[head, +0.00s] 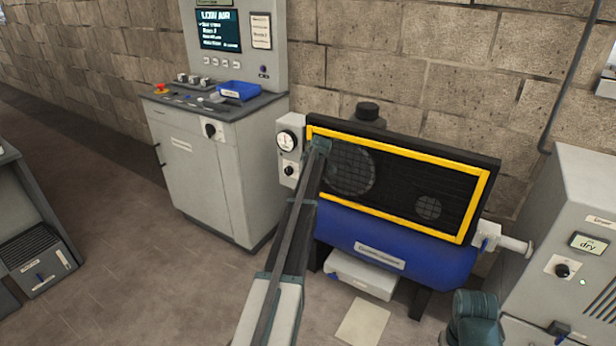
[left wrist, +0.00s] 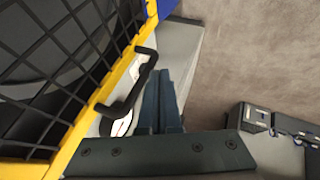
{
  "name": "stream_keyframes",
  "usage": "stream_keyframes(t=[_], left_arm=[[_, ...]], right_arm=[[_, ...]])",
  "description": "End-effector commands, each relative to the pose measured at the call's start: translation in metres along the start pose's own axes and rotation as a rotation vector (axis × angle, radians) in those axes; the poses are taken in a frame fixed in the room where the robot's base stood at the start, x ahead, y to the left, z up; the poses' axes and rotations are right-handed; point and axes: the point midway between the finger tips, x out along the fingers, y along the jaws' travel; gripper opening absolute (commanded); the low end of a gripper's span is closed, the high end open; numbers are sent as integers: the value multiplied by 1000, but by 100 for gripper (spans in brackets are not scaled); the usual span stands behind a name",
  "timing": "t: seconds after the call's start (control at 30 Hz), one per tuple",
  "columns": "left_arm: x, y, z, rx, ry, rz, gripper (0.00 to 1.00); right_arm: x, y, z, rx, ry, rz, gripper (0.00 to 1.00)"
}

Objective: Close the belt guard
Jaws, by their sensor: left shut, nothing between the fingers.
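The belt guard is a black mesh panel in a yellow frame (head: 420,152), standing over the blue compressor tank (head: 400,248) in the head view. Two dark round wheels show behind its mesh. In the left wrist view, the yellow frame (left wrist: 122,75) carries a black bar handle (left wrist: 128,88). My left gripper (head: 320,146) is at the guard's left end, its fingertips hard to make out in the head view. In the left wrist view, the left gripper (left wrist: 163,76) is shut and empty, just right of the handle. My right gripper's fingers are not visible.
A gauge box (head: 289,145) stands close left of the guard. A control cabinet (head: 215,165) is further left, and a grey dryer cabinet (head: 565,240) is at the right. A white pipe stub (head: 510,243) sticks out between tank and dryer.

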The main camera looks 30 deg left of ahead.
Motion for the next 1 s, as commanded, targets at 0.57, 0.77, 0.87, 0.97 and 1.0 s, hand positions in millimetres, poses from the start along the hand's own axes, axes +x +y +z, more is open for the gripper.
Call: stream_keyframes(t=[0.57,0.77,0.87,0.97,1.0], left_arm=[[4,6,-2,-6,4,-4,0],[3,3,-3,-6,4,-4,0],[1,-3,-5,-6,3,-4,0],[-2,-13,-8,-6,3,-4,0],[-4,-19,-10,-5,3,-4,0]], right_arm=[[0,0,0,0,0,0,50],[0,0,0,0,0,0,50],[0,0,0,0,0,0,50],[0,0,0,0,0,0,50],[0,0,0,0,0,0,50]])
